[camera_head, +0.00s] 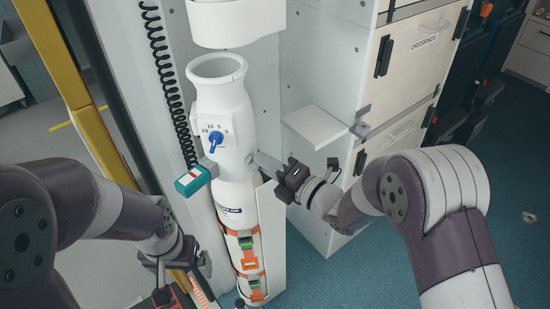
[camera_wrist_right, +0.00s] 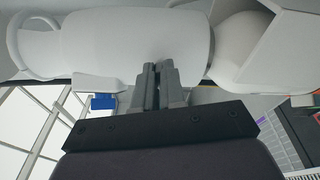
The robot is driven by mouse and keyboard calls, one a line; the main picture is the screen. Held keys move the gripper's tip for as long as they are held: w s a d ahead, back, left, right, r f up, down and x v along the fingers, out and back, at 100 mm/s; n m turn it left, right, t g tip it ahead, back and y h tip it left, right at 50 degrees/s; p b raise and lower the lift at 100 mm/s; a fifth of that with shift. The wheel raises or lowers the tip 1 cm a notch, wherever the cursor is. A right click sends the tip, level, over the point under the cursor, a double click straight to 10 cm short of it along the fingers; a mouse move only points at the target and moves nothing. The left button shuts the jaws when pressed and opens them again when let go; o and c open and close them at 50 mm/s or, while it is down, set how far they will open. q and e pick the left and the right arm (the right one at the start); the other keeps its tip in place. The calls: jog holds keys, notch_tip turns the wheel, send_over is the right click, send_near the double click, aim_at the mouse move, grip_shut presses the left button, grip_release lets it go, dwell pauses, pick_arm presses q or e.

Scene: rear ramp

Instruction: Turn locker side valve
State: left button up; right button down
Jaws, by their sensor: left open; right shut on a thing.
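A white cylinder-shaped unit (camera_head: 232,180) stands upright in the locker (camera_head: 320,60). Its front has a dial with a blue knob (camera_head: 214,139), which also shows in the right wrist view (camera_wrist_right: 103,102). My right gripper (camera_head: 259,160) is at the right side of the unit's upper body. In the right wrist view its two fingers (camera_wrist_right: 158,85) are close together against the white body. The side valve is hidden between or behind the fingers, so its angle cannot be told. My left gripper (camera_head: 172,298) is low at the left, partly cut off by the bottom edge, apart from the unit.
A teal-and-white box (camera_head: 193,180) sticks out at the unit's left. A black coiled cord (camera_head: 163,70) hangs behind it. A small white shelf (camera_head: 315,127) and drawers (camera_head: 415,45) are at the right. A yellow post (camera_head: 75,70) stands at the left.

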jog(key=shift+s+a+f, duration=0.1)
jog(key=shift+s+a, duration=0.05)
jog(key=shift+a, duration=0.05)
jog(key=m+p, duration=0.1)
jog(key=m, duration=0.6)
jog(key=m+p, duration=0.1)
jog(key=m, duration=0.6)
jog(key=m+t+p, duration=0.1)
jog(key=m+p, duration=0.1)
jog(key=m, duration=0.4)
jog(key=shift+a+r+m, duration=0.25)
jog(key=shift+r+m, duration=0.05)
jog(key=shift+m, duration=0.1)
dwell(0.3)
jog(key=c, duration=1.3)
grip_release()
jog(key=shift+o, duration=0.4)
jog(key=shift+d+f+m, duration=0.1)
jog(key=shift+d+m, duration=0.15)
jog(key=shift+m, duration=0.05)
jog(key=shift+a+f, duration=0.1)
jog(key=shift+a, duration=0.05)
